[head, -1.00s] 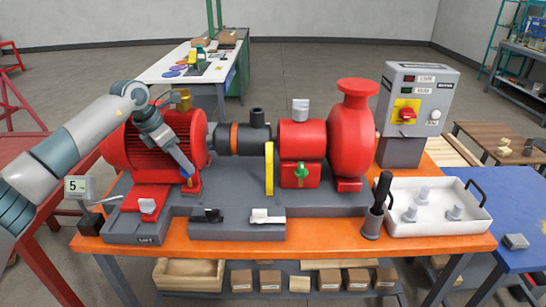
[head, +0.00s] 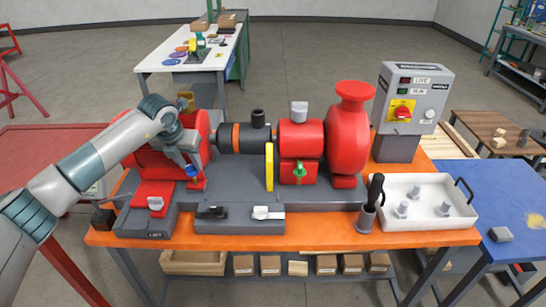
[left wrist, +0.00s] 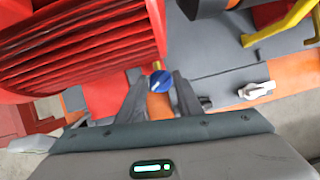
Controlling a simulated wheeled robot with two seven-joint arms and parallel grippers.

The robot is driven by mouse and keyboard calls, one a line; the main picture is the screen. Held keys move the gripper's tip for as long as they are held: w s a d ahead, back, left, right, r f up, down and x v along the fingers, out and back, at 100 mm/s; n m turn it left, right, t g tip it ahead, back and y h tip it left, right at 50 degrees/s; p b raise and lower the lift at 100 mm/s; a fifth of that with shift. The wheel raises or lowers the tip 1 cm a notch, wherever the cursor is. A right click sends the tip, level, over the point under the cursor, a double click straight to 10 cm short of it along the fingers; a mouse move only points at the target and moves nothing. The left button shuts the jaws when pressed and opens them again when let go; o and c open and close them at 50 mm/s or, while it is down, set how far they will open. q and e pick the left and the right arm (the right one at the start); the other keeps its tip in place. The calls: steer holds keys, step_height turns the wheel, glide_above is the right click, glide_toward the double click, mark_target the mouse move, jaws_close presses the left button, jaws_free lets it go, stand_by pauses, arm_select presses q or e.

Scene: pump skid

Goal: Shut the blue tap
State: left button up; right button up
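The blue tap (left wrist: 160,84) is a small round knob with a white mark on a brass stem, seen in the left wrist view in front of the red finned motor (left wrist: 80,45). In the head view it shows as a small blue spot (head: 191,170) at the motor's right front, partly hidden by my gripper. My left gripper (head: 188,162) is right over it in the head view. In the left wrist view its two fingers (left wrist: 161,98) are apart, with the knob beyond and between them; I cannot tell whether they touch it. My right gripper is out of view.
A red pump (head: 348,130) with a green tap (head: 299,171) and a yellow upright guard (head: 269,167) stands to the right. A black lever (head: 211,212) and white lever (head: 266,212) sit in front. A white tray (head: 420,222) and control box (head: 412,95) stand farther right.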

arm_select(q)
steer(key=shift+d+r+n+y+p, duration=0.15)
steer(key=shift+n+y+p, duration=0.25)
steer(key=shift+n+p, duration=0.5)
steer(key=shift+s+r+b, duration=0.15)
steer(key=shift+r+b, duration=0.15)
steer(key=shift+b, duration=0.25)
steer(key=b+v, duration=0.6)
steer(key=v, duration=1)
steer(key=s+d+f+m+g+h, duration=0.1)
steer(key=s+d+h, duration=0.2)
steer(key=d, duration=0.5)
steer(key=s+d+f+m+g+h, duration=0.1)
steer(key=s+d+f+m+h, duration=0.1)
steer(key=d+h, duration=0.3)
steer(key=s+d+f+m+g+h, duration=0.1)
steer(key=s+d+h, duration=0.3)
steer(key=d, duration=0.7)
steer(key=shift+s+f, duration=0.3)
steer(key=shift+s, duration=0.25)
